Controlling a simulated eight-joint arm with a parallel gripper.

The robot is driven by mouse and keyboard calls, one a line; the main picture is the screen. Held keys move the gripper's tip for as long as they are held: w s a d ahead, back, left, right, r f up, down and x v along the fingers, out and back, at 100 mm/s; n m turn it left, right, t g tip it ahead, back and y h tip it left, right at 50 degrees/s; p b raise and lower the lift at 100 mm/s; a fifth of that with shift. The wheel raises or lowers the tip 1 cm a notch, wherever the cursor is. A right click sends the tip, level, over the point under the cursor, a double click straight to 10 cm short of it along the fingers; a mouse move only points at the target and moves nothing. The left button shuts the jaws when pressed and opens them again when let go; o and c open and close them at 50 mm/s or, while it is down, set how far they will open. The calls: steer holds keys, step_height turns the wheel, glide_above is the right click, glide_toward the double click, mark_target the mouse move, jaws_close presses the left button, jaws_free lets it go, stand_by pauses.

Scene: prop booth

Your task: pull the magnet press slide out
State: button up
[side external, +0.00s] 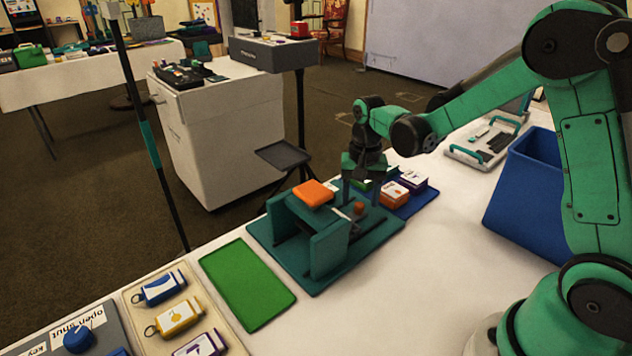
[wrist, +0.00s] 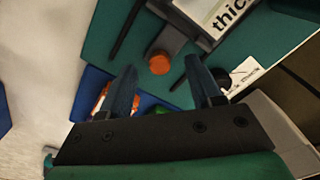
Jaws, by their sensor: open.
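The magnet press stands on a teal base plate (side external: 375,233), with two teal upright walls (side external: 329,250) and an orange block (side external: 314,193) on top. Its grey slide (wrist: 172,40) has an orange knob (wrist: 159,64) at its outer end; the knob (side external: 360,208) also shows in the side external view. Dark rails (wrist: 128,32) lie beside the slide. My gripper (wrist: 160,68) is open, its fingers to either side of the knob in the wrist view. In the side external view my gripper (side external: 354,192) points down just by the knob. Contact cannot be told.
A blue mat (side external: 424,196) with small labelled boxes (side external: 391,193) lies behind the press. A green mat (side external: 246,284) and a tray of tagged items (side external: 128,300) lie left of it. A blue bin (side external: 525,195) stands to the right. The table front is clear.

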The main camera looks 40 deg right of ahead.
steer(key=shift+f, duration=0.7)
jaws_close()
steer(key=shift+d, duration=0.1)
stand_by(0.9)
